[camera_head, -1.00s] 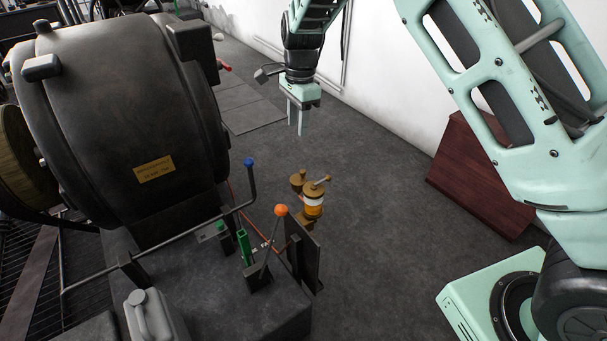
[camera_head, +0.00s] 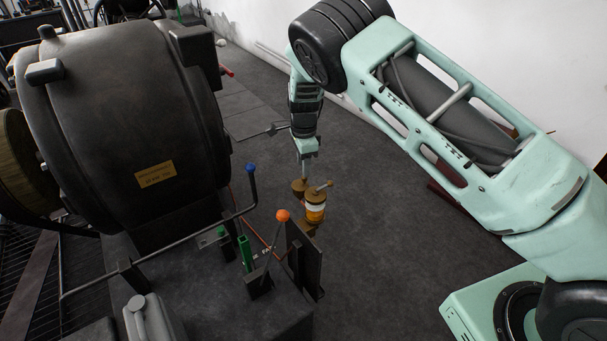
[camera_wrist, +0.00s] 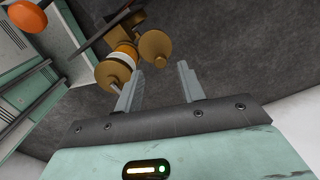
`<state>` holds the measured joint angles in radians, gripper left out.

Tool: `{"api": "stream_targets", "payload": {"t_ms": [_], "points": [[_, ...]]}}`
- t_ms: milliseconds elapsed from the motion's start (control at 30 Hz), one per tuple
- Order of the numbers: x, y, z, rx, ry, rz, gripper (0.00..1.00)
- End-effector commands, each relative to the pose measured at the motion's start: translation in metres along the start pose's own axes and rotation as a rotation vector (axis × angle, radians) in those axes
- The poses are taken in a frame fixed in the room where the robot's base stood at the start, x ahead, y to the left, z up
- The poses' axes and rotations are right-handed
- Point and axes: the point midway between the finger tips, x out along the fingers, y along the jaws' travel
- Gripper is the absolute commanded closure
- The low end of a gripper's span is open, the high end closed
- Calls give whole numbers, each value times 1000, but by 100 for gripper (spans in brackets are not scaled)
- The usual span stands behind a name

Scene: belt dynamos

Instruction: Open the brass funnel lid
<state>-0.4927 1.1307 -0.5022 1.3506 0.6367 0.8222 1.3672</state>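The brass oiler (camera_head: 315,211), with an amber and white glass band, stands at the block's right end in the head view. Its small round brass funnel lid (camera_head: 299,185) is on its left side and looks closed. In the wrist view the lid (camera_wrist: 155,46) shows as a round disc beside the oiler body (camera_wrist: 121,56). My gripper (camera_head: 304,172) is just above the lid in the head view. In the wrist view my gripper (camera_wrist: 160,84) is open, its fingers apart and empty, with the lid just beyond them.
An orange-knobbed lever (camera_head: 283,215) and a blue-knobbed lever (camera_head: 250,164) stand to the left of the oiler. A dark upright plate (camera_head: 304,257) is close below it. The large black dynamo (camera_head: 130,110) fills the left.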

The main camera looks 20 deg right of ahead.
Motion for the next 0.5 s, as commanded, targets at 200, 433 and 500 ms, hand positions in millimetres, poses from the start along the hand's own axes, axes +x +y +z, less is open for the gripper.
{"api": "stream_targets", "payload": {"t_ms": [200,433,500], "points": [[33,0,0,0,1,1,61],[45,0,0,0,0,0,61],[45,0,0,0,0,-1,61]]}}
